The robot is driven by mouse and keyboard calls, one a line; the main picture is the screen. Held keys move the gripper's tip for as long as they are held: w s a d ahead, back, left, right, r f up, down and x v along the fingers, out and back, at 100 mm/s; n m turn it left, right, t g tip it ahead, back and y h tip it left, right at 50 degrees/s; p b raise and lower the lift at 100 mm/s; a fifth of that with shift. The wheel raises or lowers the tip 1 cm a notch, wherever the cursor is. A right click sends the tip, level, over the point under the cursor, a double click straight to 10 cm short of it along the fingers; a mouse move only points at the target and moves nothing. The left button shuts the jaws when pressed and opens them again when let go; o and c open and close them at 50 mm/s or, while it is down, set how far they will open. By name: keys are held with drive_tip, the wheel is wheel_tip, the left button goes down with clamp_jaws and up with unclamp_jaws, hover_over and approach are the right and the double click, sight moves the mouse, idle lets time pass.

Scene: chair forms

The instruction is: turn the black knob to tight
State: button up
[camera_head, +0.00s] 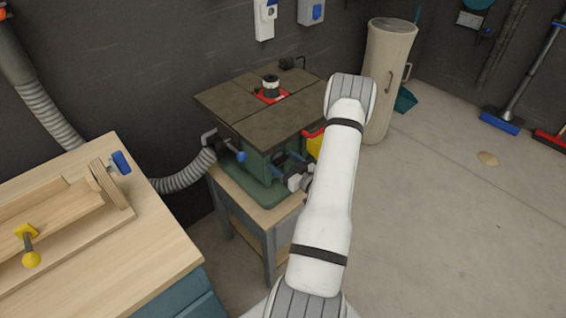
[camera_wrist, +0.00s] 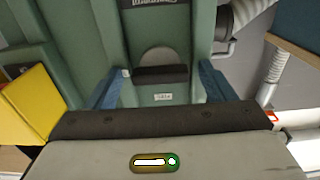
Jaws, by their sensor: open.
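The black knob (camera_wrist: 160,75) shows in the wrist view as a dark horizontal bar in front of a grey round plate on the green machine (camera_wrist: 60,45). A small white label below it is too small to read. My gripper (camera_wrist: 163,70) is open, with one blue finger on each side of the knob and a visible gap to it on both sides. In the head view my gripper (camera_head: 284,162) is at the front of the green machine (camera_head: 254,160), beneath its dark top. The knob cannot be made out there.
The machine stands on a wooden stand (camera_head: 272,215). A yellow part (camera_head: 314,146) is close to my gripper's right, and a blue-handled knob (camera_head: 241,156) sticks out to its left. A workbench (camera_head: 150,250) is at the left. The floor at right is mostly clear.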

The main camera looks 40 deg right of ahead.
drive_tip(key=c, duration=1)
drive_tip(key=shift+f+n+b, duration=0.2)
drive_tip(key=shift+n+b, duration=0.2)
drive_tip(key=shift+b, duration=0.35)
drive_tip(key=n+b, duration=1.7)
drive_tip(key=b, duration=1.4)
drive_tip(key=shift+r, duration=0.15)
